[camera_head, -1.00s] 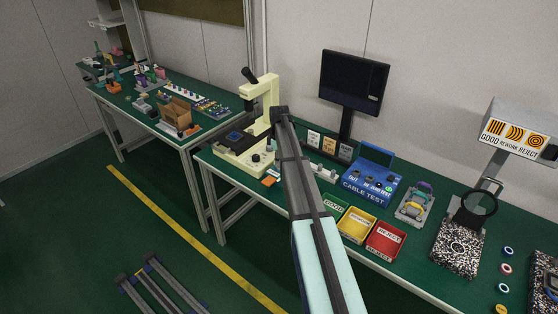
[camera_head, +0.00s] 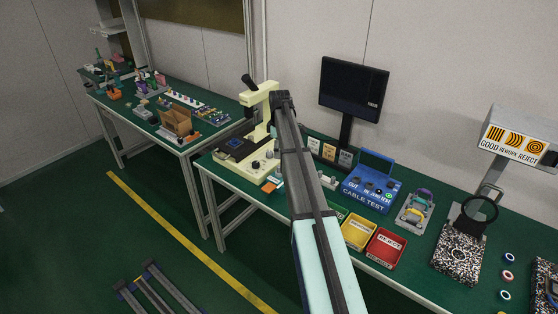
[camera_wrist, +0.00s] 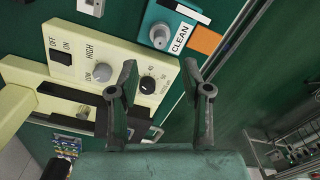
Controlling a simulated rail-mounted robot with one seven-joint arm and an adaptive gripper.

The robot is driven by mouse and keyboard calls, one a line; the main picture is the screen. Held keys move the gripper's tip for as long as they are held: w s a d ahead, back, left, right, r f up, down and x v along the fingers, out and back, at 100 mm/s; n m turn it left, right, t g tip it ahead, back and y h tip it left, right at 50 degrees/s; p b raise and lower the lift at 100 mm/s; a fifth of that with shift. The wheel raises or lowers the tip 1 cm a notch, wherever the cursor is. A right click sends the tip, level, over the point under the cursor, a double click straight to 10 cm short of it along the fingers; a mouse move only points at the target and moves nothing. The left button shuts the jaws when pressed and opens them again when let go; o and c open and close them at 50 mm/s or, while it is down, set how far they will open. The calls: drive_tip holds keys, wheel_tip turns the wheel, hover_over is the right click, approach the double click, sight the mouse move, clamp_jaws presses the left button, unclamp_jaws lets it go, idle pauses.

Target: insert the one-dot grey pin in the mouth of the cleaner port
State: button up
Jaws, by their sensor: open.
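My gripper (camera_wrist: 162,82) is open in the wrist view, its two dark fingers apart with nothing seen between them. The teal cleaner box (camera_wrist: 150,18), labelled CLEAN, lies just beyond the fingertips. A grey round part (camera_wrist: 158,36) sits on the cleaner; I cannot tell whether it is the port mouth or a pin in it. I cannot make out a one-dot grey pin for certain in either view.
The cream microscope (camera_head: 262,105) stands on the bench; its base (camera_wrist: 115,60) with knobs is beside my left finger. An orange card (camera_wrist: 205,40) adjoins the cleaner. Yellow (camera_head: 358,232) and red (camera_head: 384,248) trays and a blue cable tester (camera_head: 372,185) are to the right.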

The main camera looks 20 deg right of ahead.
drive_tip(key=shift+r, duration=1.55)
